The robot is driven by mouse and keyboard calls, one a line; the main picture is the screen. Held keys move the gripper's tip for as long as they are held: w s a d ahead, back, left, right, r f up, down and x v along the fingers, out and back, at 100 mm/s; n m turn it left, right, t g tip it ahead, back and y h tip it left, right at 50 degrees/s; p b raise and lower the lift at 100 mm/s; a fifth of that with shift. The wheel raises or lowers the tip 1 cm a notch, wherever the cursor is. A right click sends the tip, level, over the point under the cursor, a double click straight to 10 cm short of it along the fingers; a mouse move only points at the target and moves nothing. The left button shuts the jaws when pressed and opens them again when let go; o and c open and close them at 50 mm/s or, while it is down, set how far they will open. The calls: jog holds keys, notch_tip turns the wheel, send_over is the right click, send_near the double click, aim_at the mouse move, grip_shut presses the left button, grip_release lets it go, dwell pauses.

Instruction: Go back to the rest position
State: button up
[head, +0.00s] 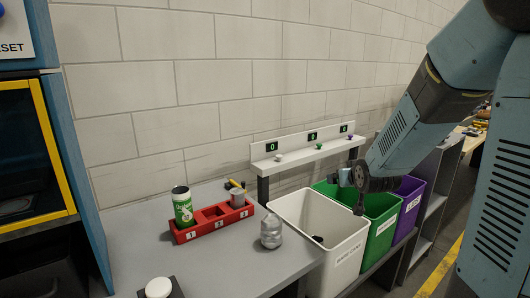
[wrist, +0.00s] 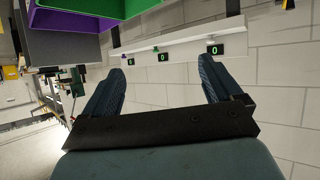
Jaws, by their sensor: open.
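My gripper (head: 352,192) hangs above the green bin, at the right of the head view. In the wrist view its two fingers (wrist: 162,90) stand apart with nothing between them. A green printed can (head: 183,207) stands in the left slot of the red holder (head: 212,226).
A white bin (head: 338,240), a green bin (head: 380,214) and a purple bin (head: 408,210) stand in a row right of the table (head: 225,270). A shelf (head: 310,153) with counters reading 0 is behind them. A blue and yellow-framed machine (head: 40,150) is at the left.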

jog(key=s+r+g, duration=0.3)
jog(key=s+r, duration=0.2)
jog(key=s, duration=1)
jog(key=s+a+r+g, duration=0.1)
jog(key=s+r+g, duration=0.2)
jog(key=s, duration=1.2)
jog(key=shift+a+r+m+g, duration=0.15)
jog(key=shift+r+m+g, duration=0.25)
jog(key=shift+r, duration=0.45)
